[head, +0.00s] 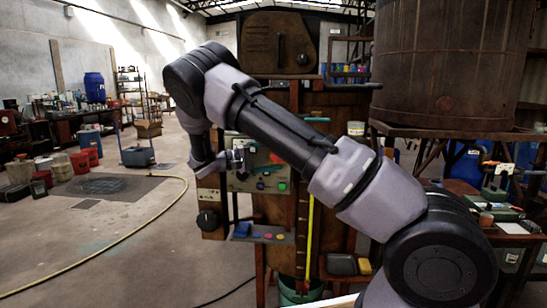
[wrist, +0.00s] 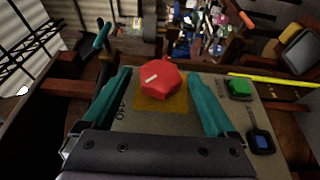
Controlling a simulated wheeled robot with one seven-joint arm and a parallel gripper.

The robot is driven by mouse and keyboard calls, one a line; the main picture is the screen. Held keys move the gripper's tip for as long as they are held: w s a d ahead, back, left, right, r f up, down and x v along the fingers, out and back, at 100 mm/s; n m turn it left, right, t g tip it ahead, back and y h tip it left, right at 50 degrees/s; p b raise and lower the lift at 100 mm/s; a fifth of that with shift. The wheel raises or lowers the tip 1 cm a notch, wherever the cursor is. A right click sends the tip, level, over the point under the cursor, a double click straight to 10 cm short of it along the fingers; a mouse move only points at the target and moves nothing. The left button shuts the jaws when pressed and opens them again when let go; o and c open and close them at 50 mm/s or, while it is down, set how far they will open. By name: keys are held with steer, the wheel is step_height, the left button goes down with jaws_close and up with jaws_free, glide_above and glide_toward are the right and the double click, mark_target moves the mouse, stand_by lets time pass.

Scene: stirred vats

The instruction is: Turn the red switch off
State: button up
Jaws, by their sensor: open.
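The red switch (wrist: 160,82) is a faceted red knob with a pale mark on top, on a yellow-brown square plate (wrist: 165,103) in the wrist view. My gripper (wrist: 157,73) is open, with one teal finger on each side of the knob. Gaps show between the fingers and the knob, so it is not gripped. In the head view my gripper (head: 264,172) is in front of the grey control panel (head: 240,183), and my arm hides part of that panel. Letters on the panel beside the left finger are partly covered.
The floor at the left is mostly open, crossed by a hose (head: 150,217).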

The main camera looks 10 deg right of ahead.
steer(key=a, duration=1)
steer(key=shift+s+a, duration=0.4)
steer(key=shift+s, duration=0.05)
steer(key=shift+f, duration=0.1)
steer(key=s+d+r+g+y, duration=0.1)
steer(key=s+d+r+y, duration=0.1)
steer(key=s+d+y, duration=0.3)
steer(key=d+r+m+g+y, duration=0.1)
steer(key=d+r+y, duration=0.1)
steer(key=d, duration=0.4)
steer(key=s+d+r+g+y, duration=0.1)
steer(key=s+d+r+y, duration=0.1)
steer(key=s+d+y, duration=0.3)
steer(key=s+d+r+m+t+y, duration=0.1)
steer(key=s+r+t+y, duration=0.3)
steer(key=s, duration=0.6)
steer(key=s+d+r+m+t+y, duration=0.1)
steer(key=s+r+m+t+y, duration=0.2)
steer(key=s+r, duration=0.4)
steer(key=s+t+y, duration=0.1)
steer(key=s+t, duration=0.1)
steer(key=s, duration=0.1)
